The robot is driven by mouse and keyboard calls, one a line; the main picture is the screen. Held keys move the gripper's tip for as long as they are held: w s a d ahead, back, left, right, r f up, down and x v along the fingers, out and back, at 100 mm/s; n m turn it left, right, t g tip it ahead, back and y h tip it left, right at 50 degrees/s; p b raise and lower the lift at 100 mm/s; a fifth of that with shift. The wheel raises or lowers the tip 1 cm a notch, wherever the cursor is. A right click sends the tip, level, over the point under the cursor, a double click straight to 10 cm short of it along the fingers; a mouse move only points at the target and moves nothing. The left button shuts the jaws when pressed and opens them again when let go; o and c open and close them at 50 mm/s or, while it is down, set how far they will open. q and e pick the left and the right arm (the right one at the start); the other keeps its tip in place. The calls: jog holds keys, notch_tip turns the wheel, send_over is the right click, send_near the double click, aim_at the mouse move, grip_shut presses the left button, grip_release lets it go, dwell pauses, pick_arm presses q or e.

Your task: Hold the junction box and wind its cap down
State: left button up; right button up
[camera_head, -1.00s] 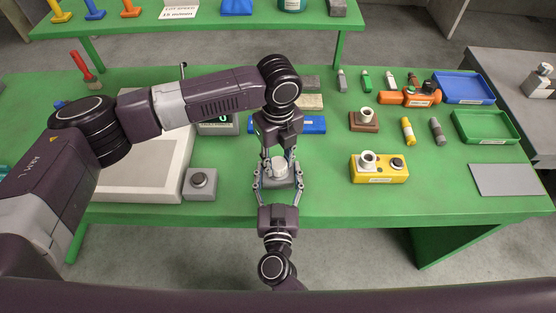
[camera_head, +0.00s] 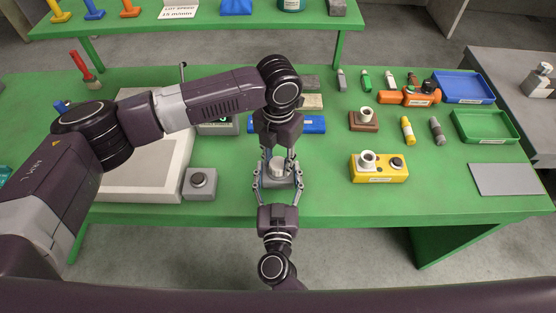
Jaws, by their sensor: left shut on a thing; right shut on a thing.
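The junction box (camera_head: 284,182) is a small light grey box at the front middle of the green table. Its round white cap (camera_head: 278,167) is on top, upright. My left gripper (camera_head: 279,162) comes down from above with its fingers shut on the cap's sides. My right gripper (camera_head: 278,183) comes from the front edge, with its fingers shut on the two sides of the box. The fingers partly hide the cap and the box, and I cannot see the thread or any gap under the cap.
A yellow box (camera_head: 379,175) with a white fitting stands to the right. A grey button box (camera_head: 199,184) and a pale tray (camera_head: 140,190) lie to the left. A blue block (camera_head: 313,125) is behind. Green (camera_head: 487,139) and blue (camera_head: 463,101) trays are at the right.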

jog(key=shift+r, duration=0.1)
pick_arm(q)
jog(key=o, duration=1.2)
jog(key=n, duration=0.5)
jog(key=shift+n, duration=0.4)
jog(key=n, duration=0.5)
jog(key=shift+n, duration=0.3)
jog(key=shift+c, duration=0.3)
